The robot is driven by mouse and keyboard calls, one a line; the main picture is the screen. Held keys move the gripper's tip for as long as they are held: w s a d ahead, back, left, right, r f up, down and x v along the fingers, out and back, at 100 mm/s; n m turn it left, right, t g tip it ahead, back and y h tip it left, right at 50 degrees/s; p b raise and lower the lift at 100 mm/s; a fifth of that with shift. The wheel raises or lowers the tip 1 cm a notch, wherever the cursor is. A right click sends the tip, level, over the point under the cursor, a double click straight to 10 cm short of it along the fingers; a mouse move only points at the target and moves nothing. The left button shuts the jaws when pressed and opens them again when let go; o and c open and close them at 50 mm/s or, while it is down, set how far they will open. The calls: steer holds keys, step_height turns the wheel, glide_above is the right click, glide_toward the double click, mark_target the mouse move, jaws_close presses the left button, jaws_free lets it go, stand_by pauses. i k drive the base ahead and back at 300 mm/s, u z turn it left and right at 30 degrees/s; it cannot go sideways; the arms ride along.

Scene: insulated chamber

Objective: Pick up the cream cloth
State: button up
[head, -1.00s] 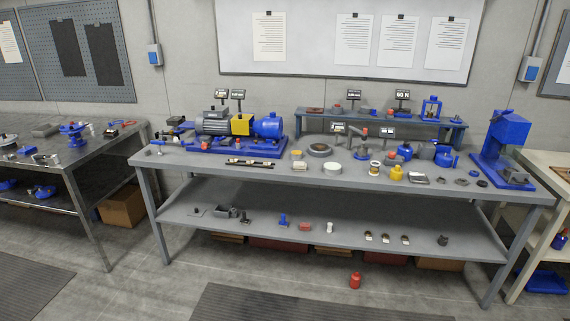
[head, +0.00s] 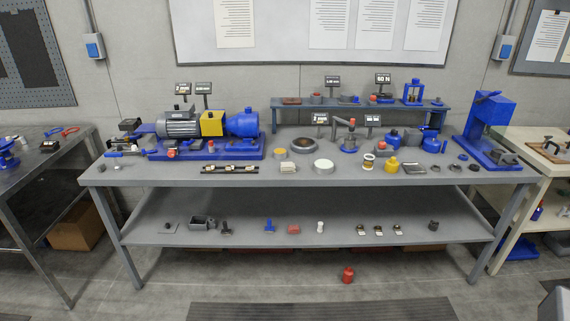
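A small cream folded piece (head: 288,167), which looks like the cream cloth, lies on the top of the grey workbench (head: 140,177) near its front edge. It sits between a dark strip with small fittings (head: 230,169) and a round white-topped piece (head: 323,165). It is small in the picture, so its folds cannot be made out. My gripper is not in view.
A blue pump with motor (head: 205,130) stands on the left of the bench, and a blue press (head: 490,125) on the right. A raised shelf (head: 290,116) stands behind. A red bottle (head: 348,275) is on the floor before the bench.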

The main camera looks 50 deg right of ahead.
mark_target(286, 166)
steer(key=z, duration=0.2)
steer(key=i, duration=0.85)
steer(key=z, duration=0.3)
